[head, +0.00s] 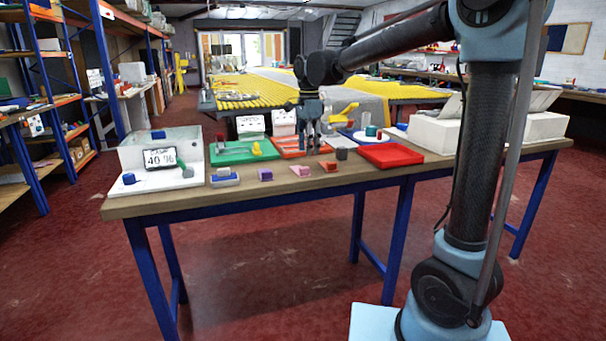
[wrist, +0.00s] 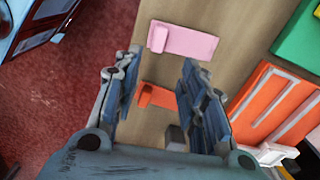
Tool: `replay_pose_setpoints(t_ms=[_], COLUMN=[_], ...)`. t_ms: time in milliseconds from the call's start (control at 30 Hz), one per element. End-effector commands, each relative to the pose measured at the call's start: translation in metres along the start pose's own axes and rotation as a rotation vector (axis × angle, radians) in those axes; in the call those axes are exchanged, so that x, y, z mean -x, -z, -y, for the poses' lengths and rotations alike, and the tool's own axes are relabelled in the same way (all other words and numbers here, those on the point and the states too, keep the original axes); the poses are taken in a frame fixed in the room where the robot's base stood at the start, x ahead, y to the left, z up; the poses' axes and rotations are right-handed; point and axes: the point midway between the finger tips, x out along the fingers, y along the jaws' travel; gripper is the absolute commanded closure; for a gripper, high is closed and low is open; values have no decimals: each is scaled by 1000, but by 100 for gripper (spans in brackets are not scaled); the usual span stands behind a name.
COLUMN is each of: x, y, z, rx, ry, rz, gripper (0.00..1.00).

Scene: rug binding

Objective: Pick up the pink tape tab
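The pink tape tab (head: 300,170) lies flat near the front edge of the wooden table in the head view. In the wrist view the pink tape tab (wrist: 190,42) shows a raised block at its left end and lies just beyond my fingertips. My gripper (head: 310,146) hangs over the table, above and behind the row of tabs. In the wrist view my gripper (wrist: 160,68) has its fingers wide apart with nothing held. An orange tab (wrist: 157,95) shows on the table below, between the fingers.
The orange tab (head: 328,166) and a purple tab (head: 265,174) flank the pink one. Green (head: 230,152) and orange-red (head: 288,150) trays lie behind. The table's front edge is close.

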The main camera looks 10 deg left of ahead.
Motion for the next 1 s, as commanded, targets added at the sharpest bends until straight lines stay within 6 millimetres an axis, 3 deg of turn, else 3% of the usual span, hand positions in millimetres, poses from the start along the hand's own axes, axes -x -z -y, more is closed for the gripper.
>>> replay_pose_setpoints(t_ms=[367, 700, 1000], x=[-28, -68, -73], y=[-1, -3, -3], z=[-1, -4, -5], rx=[1, 0, 0], ry=[0, 0, 0], rz=[0, 0, 0], gripper=[62, 62, 62])
